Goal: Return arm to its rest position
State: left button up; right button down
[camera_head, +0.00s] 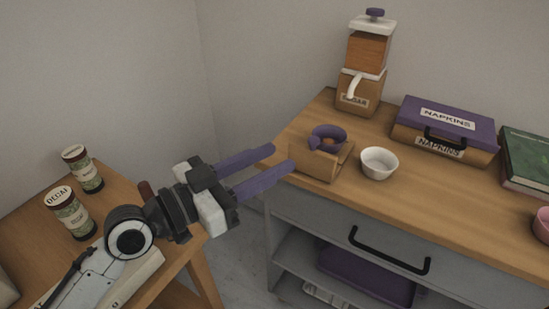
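My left arm (130,240) comes in from the lower left, above the wooden table on the left. My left gripper (280,160) points right, toward the wooden counter. Its two purple fingers are spread apart with nothing between them. The fingertips are near the counter's left end, left of a small wooden holder with a purple ring on it. My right arm and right gripper are not in the picture.
The wooden holder (313,163), purple ring (338,134) and white bowl (379,166) stand on the counter (440,201). A sugar dispenser (364,82) and napkin box (463,122) stand behind. Decaf cans (68,211) stand on the left table (122,190). A gap separates both surfaces.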

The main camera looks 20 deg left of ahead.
pick_arm(q)
jog(key=s+a+f+n+g+y+p, duration=0.1)
jog(key=s+f+n+y, duration=0.1)
jog(key=f, duration=0.7)
jog(key=s+a+f+n+g+y, duration=0.1)
jog(key=s+f+n+y, duration=0.15)
jog(key=f, duration=0.75)
jog(key=s+a+f+g+y, duration=0.1)
jog(key=s+f+g+y, duration=0.2)
jog(key=s+f, duration=1)
notch_tip(320, 180, down, 3)
jog(key=shift+s+a+r+n+g+y+p, duration=0.15)
jog(key=shift+a+n+g+y+p, duration=0.15)
jog(key=shift+n+y, duration=0.15)
